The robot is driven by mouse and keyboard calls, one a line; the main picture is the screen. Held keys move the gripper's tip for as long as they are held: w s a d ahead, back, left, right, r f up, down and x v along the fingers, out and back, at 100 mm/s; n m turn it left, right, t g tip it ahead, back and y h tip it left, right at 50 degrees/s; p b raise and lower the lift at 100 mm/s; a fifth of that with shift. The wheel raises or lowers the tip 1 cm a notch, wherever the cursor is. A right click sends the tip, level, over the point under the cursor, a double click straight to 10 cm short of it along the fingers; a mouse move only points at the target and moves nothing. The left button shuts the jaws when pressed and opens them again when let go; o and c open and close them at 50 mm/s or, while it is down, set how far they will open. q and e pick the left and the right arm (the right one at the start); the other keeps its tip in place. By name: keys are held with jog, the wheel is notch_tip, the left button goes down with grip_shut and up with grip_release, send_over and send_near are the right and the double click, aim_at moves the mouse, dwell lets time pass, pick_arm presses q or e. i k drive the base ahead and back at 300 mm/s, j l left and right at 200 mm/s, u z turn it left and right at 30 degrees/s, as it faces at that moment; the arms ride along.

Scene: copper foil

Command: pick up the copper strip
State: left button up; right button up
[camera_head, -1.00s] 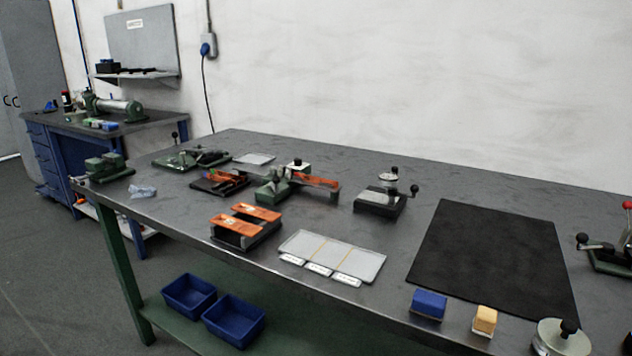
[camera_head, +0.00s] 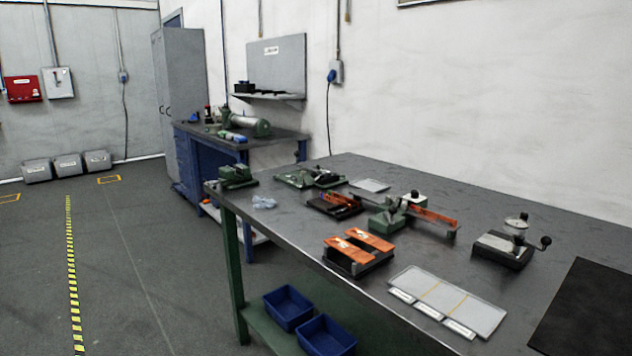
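Two orange-copper strips lie side by side on a dark block near the front edge of the workbench; the left one (camera_head: 349,250) and the right one (camera_head: 368,239) each carry a small pale mark. Another copper-coloured strip (camera_head: 431,215) sits at a green bench device (camera_head: 388,219) behind them. I cannot tell which strip the task means. Neither of my grippers shows in the view.
The workbench (camera_head: 560,220) also holds a white sectioned tray (camera_head: 470,307), a crank device (camera_head: 503,250), a dark tray (camera_head: 333,205) and a black mat (camera_head: 590,315). Blue bins (camera_head: 288,307) sit on the lower shelf. Open floor (camera_head: 120,260) lies to the left.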

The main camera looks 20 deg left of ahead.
aim_at(433, 215)
jog(key=i+j+z, duration=0.3)
jog(key=i+j, duration=0.15)
jog(key=j, duration=0.25)
jog(key=i+j+z, duration=0.15)
jog(key=j, duration=0.25)
jog(key=i+j+z, duration=0.15)
jog(key=j, duration=0.25)
jog(key=i, duration=0.05)
